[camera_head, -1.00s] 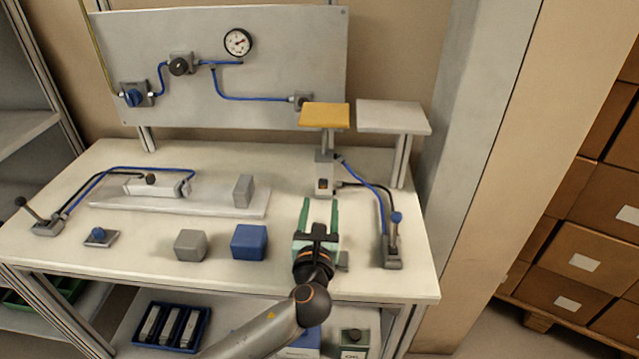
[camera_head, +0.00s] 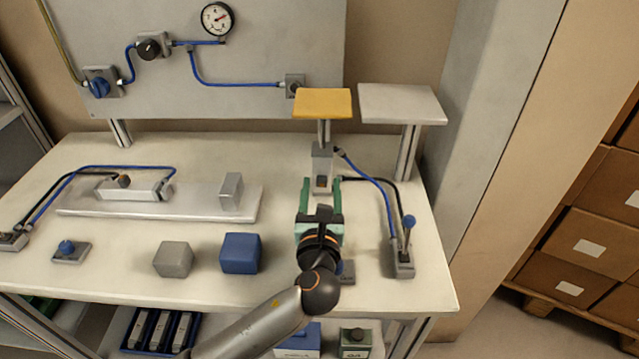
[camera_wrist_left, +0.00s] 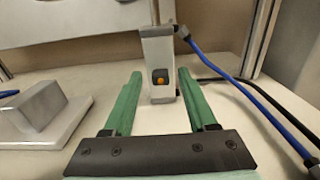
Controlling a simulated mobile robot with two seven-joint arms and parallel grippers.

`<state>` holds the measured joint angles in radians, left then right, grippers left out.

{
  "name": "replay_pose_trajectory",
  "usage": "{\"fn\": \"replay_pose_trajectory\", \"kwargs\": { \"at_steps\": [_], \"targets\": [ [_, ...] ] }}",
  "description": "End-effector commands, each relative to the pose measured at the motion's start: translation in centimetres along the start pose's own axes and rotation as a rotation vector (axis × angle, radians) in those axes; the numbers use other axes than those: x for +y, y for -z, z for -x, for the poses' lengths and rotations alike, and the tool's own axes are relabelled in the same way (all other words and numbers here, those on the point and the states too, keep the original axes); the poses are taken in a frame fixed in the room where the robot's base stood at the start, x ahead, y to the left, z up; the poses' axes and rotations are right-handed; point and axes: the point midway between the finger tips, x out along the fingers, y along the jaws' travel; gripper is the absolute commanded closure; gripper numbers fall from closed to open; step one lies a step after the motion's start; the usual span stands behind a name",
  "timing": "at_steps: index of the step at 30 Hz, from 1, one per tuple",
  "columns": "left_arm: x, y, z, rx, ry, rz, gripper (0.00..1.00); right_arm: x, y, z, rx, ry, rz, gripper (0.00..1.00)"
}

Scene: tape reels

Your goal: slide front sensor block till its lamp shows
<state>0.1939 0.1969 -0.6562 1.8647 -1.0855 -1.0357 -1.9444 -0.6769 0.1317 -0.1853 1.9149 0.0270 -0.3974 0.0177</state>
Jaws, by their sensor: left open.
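A small dark block with an orange round spot (camera_head: 322,182) sits low on the front of the upright grey cylinder body (camera_head: 321,161) under the yellow plate; I take it for the sensor block. In the left wrist view the dark block (camera_wrist_left: 160,77) sits in the cylinder's front face. I cannot tell whether the orange spot is a lit lamp. My left gripper (camera_head: 321,184) is open, its green fingers pointing at the cylinder's foot. In the wrist view the block shows between the fingertips (camera_wrist_left: 159,76), with nothing visibly gripped. My right gripper is out of view.
A lever valve (camera_head: 402,258) stands right of the gripper, with blue and black hoses running to the cylinder. A blue cube (camera_head: 240,253) and grey cube (camera_head: 173,259) stand left. A flat rail plate (camera_head: 205,204) lies further left. A pale shelf plate (camera_head: 402,103) stands behind right.

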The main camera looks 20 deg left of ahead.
Motion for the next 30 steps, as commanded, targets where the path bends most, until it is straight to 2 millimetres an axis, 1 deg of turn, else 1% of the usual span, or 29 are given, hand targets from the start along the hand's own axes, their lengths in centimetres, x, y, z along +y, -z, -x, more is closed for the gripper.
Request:
{"fn": "replay_pose_trajectory", "kwargs": {
  "at_steps": [9, 24, 25, 30],
  "targets": [
    [-0.05, -0.01, 0.07, 0.000, 0.000, 0.000, 0.43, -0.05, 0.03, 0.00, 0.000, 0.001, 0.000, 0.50],
    [-0.05, -0.01, 0.05, 0.000, 0.001, 0.000, 0.99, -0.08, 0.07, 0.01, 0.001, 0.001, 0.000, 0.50],
    [-0.05, -0.02, 0.05, 0.000, 0.001, 0.000, 1.00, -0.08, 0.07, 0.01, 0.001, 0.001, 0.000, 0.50],
    [-0.06, -0.02, 0.04, 0.000, 0.001, 0.000, 1.00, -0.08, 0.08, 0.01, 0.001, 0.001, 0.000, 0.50]
  ]
}}
